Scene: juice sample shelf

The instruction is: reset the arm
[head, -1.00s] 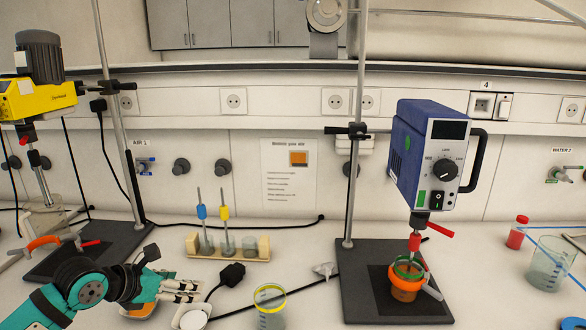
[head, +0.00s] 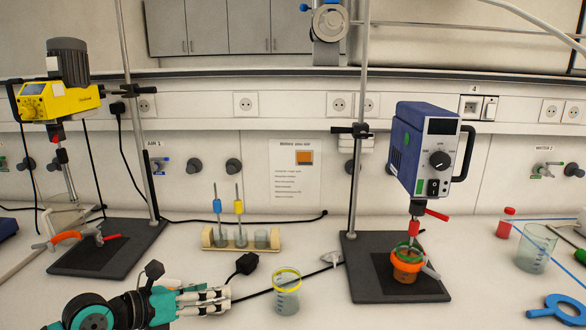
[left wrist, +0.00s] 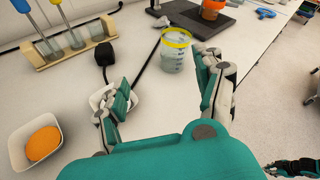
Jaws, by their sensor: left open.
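My left gripper (head: 212,299) is low in the head view, in front of the tube rack, with its fingers pointing right. In the left wrist view its two fingers (left wrist: 162,82) are spread apart with nothing between them. It is empty, above the white bench. A beaker with a yellow rim (head: 286,294) stands just right of the fingertips in the head view. It also shows beyond the fingers in the left wrist view (left wrist: 174,52). A small teal and black part of my body shows at the lower right of the wrist view.
A wooden rack (head: 268,240) with tubes, a black plug (head: 245,263) and its cable lie nearby. The blue stirrer (head: 428,150) stands over an orange cup (head: 405,268) at right. A white dish (left wrist: 18,148) with an orange object is at the wrist view's left.

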